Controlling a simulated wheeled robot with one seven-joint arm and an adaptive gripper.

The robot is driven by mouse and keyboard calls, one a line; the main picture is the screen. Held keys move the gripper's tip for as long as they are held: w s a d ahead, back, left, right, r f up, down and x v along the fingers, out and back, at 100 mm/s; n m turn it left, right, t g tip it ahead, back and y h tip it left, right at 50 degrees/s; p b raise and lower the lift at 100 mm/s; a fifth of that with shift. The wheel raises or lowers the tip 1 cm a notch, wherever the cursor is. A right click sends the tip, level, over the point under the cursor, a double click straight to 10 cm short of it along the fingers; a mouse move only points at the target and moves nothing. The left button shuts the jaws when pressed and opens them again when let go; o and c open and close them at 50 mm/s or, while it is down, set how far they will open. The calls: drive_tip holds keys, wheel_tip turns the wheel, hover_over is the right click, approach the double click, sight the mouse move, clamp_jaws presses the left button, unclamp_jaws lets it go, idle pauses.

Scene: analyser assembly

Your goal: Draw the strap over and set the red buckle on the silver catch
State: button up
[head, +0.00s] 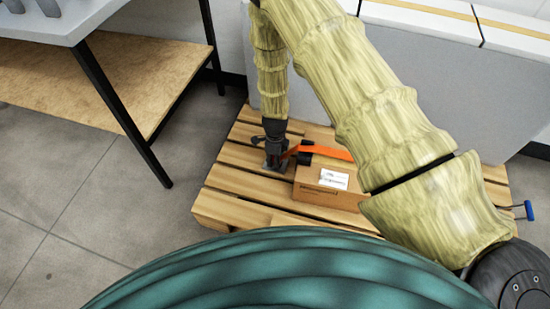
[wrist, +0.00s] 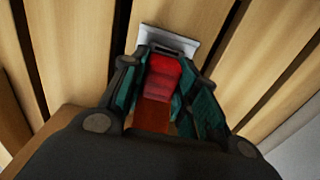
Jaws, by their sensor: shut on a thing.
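My gripper (head: 274,158) reaches down beside the cardboard box on the pallet. In the wrist view its two green-lined fingers (wrist: 168,75) are shut on the red buckle (wrist: 163,72). The orange strap (head: 325,152) runs from the gripper to the right over the top of the box; its end shows dark orange between the fingers (wrist: 152,114). The silver catch (wrist: 168,39) lies on the pallet boards just beyond the fingertips, at the buckle's far end. I cannot tell whether the buckle touches or sits on the catch. The buckle is hidden in the head view.
The cardboard box (head: 318,195) with a white label (head: 334,179) stands on the wooden pallet (head: 225,183). A dark cylindrical thing (head: 305,155) is near the strap. A table (head: 130,110) with a wooden shelf is at left, and a grey panel stands behind. Open floor lies left of the pallet.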

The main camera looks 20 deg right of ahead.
drive_tip(key=shift+f, duration=0.45)
idle(1.0)
drive_tip(key=o, duration=1.1)
drive_tip(key=shift+r, duration=0.1)
drive_tip(key=shift+r+p, duration=3)
drive_tip(key=shift+r, duration=0.45)
